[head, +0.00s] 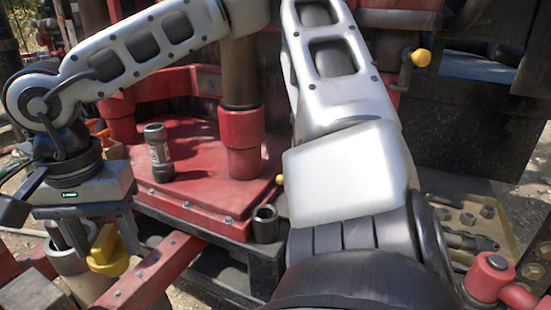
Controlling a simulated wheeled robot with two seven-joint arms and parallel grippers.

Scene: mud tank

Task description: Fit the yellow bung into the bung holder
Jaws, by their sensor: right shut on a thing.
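My right gripper (88,232) is at the lower left, pointing down, with its fingers spread around the yellow bung (108,252). It is shut on the bung, which shows partly behind the right finger. A grey, round, open-topped holder (68,262) stands directly under the gripper, to the left of the bung. A finger covers part of its opening. I cannot tell whether the bung touches it, nor whether it is the bung holder. A short dark open cup (265,224) stands at the front corner of the red deck. My left gripper is out of view.
A dark flask-like cylinder (159,153) stands upright on the red deck (205,185). A red beam (150,275) runs close to the right of the gripper. A tray (508,240) with nuts and tools lies at the right. My arm hides the middle.

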